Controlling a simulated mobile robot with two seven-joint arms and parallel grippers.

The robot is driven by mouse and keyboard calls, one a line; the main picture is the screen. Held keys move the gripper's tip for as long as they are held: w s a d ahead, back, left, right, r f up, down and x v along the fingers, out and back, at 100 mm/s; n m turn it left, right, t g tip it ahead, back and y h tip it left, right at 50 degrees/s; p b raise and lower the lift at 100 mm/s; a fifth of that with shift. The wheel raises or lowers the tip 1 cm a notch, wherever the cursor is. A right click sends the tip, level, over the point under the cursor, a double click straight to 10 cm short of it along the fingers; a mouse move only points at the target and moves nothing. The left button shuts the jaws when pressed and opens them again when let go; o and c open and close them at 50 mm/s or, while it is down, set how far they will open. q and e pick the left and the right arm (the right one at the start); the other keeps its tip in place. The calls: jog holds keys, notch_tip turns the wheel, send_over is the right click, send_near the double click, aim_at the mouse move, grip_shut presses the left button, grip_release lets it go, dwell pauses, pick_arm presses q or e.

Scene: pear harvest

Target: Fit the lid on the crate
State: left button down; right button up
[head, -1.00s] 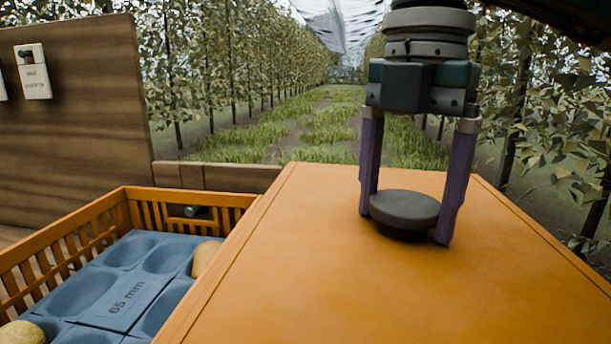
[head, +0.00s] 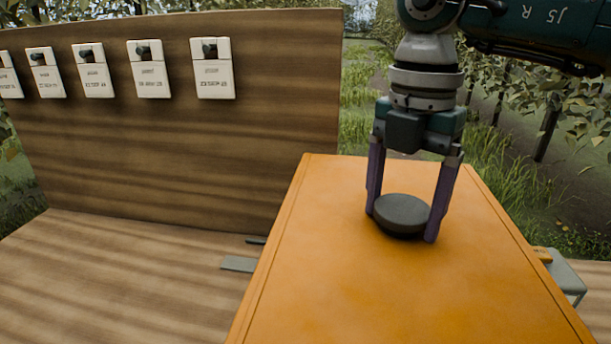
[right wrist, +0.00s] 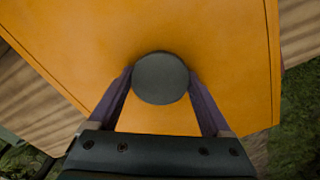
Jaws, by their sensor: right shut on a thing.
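The orange lid (head: 400,290) is a flat panel with a round dark grey knob (head: 402,214) on top. My right gripper (head: 402,222) is shut on the knob, with one purple finger on each side of it. In the right wrist view the knob (right wrist: 160,78) sits between the fingertips and the lid (right wrist: 215,40) spreads out around it. The lid covers much of the lower right of the head view. The crate cannot be made out in the current views; the lid may hide it. My left gripper is not in view.
A wooden bench (head: 130,280) lies to the left of the lid, mostly bare. A wooden backboard (head: 180,150) with several white tags (head: 213,70) stands behind it. A flat grey-green strip (head: 238,264) lies beside the lid's left edge. A grey object (head: 566,275) stands at the right.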

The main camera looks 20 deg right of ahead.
aim_at(400, 236)
jog(key=shift+s+d+f+b, duration=0.1)
jog(key=shift+d+f+b, duration=0.05)
jog(key=shift+f+b, duration=2.45)
jog(key=shift+f, duration=0.35)
jog(key=shift+r+p, duration=0.1)
jog(key=shift+p, duration=0.2)
jog(key=shift+f+b, duration=0.45)
jog(key=shift+f, duration=0.2)
jog(key=o, duration=1.4)
jog(key=shift+o, duration=0.2)
